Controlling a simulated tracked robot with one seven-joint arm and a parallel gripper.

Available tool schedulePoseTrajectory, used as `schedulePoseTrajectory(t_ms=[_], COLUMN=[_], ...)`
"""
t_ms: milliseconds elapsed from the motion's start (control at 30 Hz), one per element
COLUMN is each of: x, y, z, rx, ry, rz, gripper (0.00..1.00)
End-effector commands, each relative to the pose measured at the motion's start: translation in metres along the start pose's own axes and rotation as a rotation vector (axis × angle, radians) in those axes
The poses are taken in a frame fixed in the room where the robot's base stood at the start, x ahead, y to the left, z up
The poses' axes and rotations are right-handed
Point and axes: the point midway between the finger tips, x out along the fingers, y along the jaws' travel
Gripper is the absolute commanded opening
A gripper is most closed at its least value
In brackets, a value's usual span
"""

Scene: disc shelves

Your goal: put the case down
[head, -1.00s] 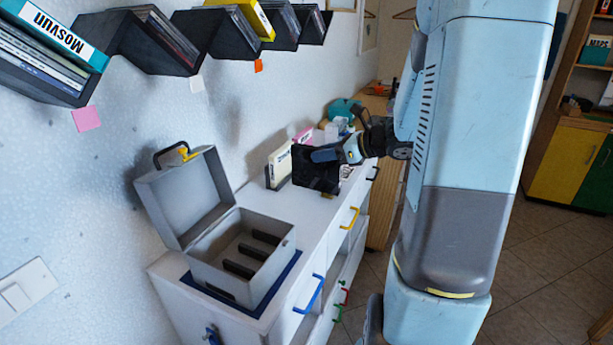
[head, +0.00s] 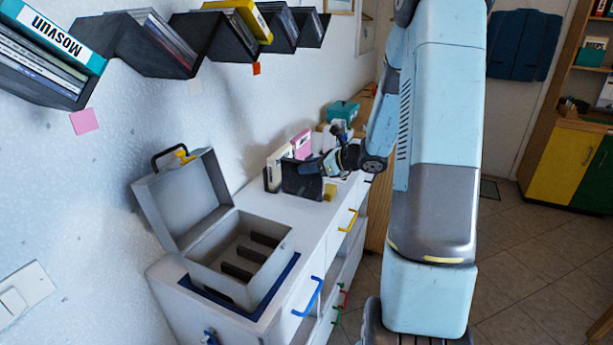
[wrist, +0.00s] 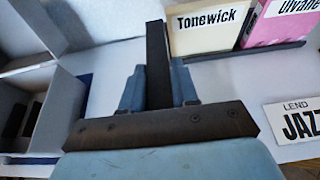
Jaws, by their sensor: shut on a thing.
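My gripper (head: 318,166) is shut on a thin black case (head: 302,181), above or on the white dresser top (head: 318,209). In the wrist view the case (wrist: 157,62) shows edge-on and upright between my two blue-grey fingers (wrist: 157,88). Its lower edge looks close to the dresser top; I cannot tell whether it touches. Behind it stand a cream case (wrist: 208,28) marked Tonewick and a pink case (wrist: 276,22) marked Ulvane, in a dark holder (wrist: 262,50).
An open grey box (head: 222,273) with dark slots and a raised lid (head: 187,198) sits on a blue mat at the near end. A white label (wrist: 300,120) reading LEND JAZZ lies at the right. Zigzag wall shelves (head: 150,52) hold discs above. A teal object (head: 343,111) stands farther back.

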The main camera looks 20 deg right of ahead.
Motion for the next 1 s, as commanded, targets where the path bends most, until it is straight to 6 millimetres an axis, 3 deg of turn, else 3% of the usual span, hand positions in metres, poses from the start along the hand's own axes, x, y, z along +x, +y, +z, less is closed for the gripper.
schedulePoseTrajectory(t_ms=[200,567,600,867,1000], x=[0.011,0.012,0.013,0.013,0.013], y=[0.000,0.000,0.000,0.001,0.001], z=[-0.025,-0.029,-0.030,-0.029,-0.029], rx=[0.003,0.000,0.000,-0.001,-0.001], ry=[0.000,0.000,0.000,0.000,0.000], rz=[0.001,0.001,0.002,0.002,0.002], gripper=[0.00,0.00,0.30,0.55,0.55])
